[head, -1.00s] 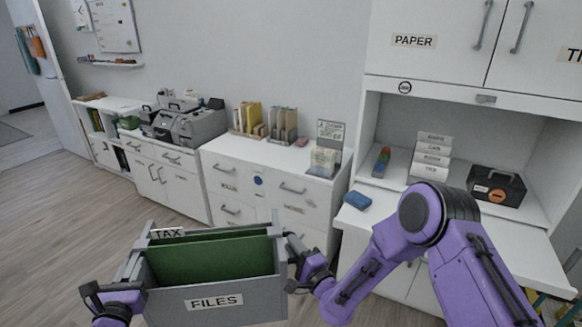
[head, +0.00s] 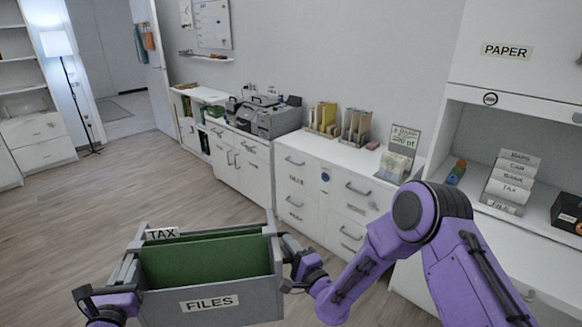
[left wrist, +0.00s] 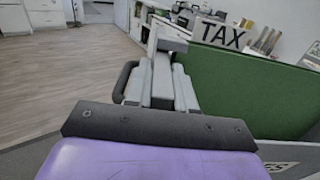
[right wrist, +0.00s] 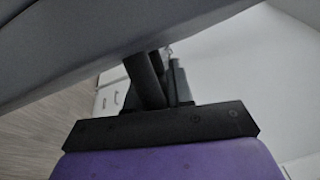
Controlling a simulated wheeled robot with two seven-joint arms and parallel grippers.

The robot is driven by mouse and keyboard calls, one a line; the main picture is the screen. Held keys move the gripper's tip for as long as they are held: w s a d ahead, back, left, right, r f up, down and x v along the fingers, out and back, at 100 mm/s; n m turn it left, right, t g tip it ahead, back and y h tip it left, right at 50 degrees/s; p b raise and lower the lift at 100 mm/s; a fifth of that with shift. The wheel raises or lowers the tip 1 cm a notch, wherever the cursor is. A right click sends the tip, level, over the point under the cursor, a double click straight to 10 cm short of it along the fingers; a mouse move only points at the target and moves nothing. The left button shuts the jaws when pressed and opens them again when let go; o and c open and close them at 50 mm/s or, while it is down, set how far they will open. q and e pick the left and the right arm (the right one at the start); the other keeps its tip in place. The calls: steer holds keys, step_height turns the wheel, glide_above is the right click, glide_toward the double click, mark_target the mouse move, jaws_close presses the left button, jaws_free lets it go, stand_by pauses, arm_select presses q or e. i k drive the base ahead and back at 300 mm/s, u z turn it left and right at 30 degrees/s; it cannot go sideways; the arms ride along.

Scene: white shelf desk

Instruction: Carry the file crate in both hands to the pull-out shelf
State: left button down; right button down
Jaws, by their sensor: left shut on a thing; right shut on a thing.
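The grey file crate (head: 258,292) hangs in front of me, upright, with a FILES label on its near wall. Green folders (head: 205,262) and a TAX tab (head: 163,234) stand in it. My left gripper (head: 84,296) is shut on the crate's left end; the left wrist view shows its jaws (left wrist: 158,85) by the green folder. My right gripper (head: 298,264) is shut on the right end; in the right wrist view the crate wall (right wrist: 85,45) covers much of the picture. The white pull-out shelf (head: 535,252) juts out at right, partly behind my right arm.
A white cabinet run with drawers (head: 335,185) stands along the wall, bearing a grey machine (head: 265,118) and file holders (head: 356,128). Labelled dividers (head: 512,180) and a black box (head: 568,212) stand in the desk niche. Open wooden floor (head: 90,205) lies to the left.

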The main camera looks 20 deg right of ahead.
mark_target(530, 257)
steer(key=u, duration=0.35)
steer(key=k, duration=0.5)
steer(key=z, duration=2.3)
